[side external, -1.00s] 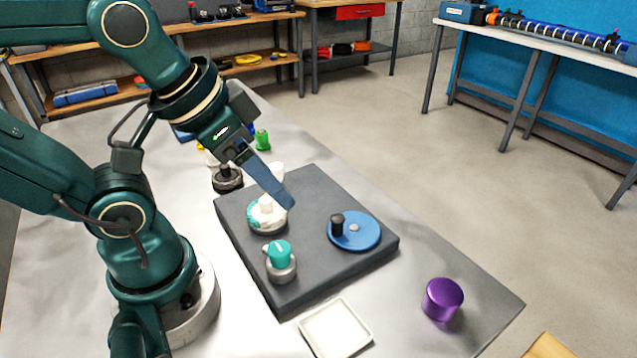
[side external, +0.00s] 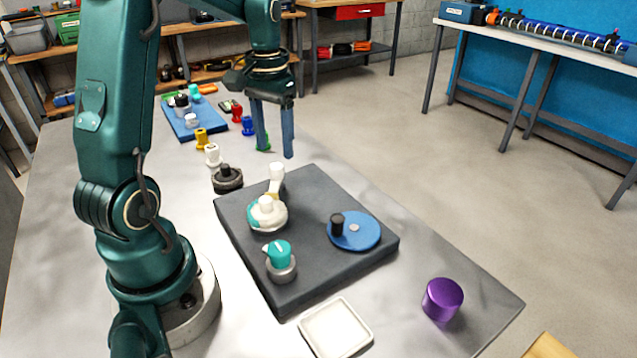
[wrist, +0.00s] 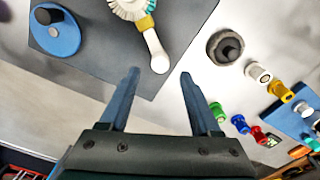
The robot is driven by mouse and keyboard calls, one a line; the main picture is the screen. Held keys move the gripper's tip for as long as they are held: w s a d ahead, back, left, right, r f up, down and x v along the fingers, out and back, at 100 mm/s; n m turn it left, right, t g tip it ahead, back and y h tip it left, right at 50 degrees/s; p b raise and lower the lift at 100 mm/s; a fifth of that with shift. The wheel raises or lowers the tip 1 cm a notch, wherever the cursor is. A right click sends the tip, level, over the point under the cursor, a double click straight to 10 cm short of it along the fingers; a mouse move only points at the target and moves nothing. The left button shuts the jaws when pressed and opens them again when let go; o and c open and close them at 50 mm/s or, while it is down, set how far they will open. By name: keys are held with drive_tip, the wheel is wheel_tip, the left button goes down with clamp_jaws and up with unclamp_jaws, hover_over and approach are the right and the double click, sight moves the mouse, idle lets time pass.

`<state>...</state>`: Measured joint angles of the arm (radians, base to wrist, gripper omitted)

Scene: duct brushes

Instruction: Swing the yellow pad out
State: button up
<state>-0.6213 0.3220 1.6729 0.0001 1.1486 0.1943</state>
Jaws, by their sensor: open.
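The yellow pad (wrist: 145,23) is a small band at the root of a white lever (wrist: 153,43), beside a white round brush (wrist: 128,6). In the side view the brush (side external: 268,217) sits on a dark grey block, and the lever's upright white end (side external: 277,172) points to the block's far edge; the pad is hard to make out there. My gripper (side external: 277,153) is open and empty, fingers pointing down, above and beyond the lever end. In the wrist view the gripper's fingertips (wrist: 160,74) are spread, with the lever end between and just ahead of them.
The grey block (side external: 320,190) also carries a blue disc (side external: 360,237) with a black knob and a teal-topped knob (side external: 279,257). A dark round piece (side external: 227,179) and several coloured pegs stand to the left. A white tray (side external: 336,327) and purple cylinder (side external: 442,299) are in front.

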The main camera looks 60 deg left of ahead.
sight(276, 166)
drive_tip(key=shift+f, duration=2.45)
clamp_jaws()
drive_tip(key=shift+r, duration=0.1)
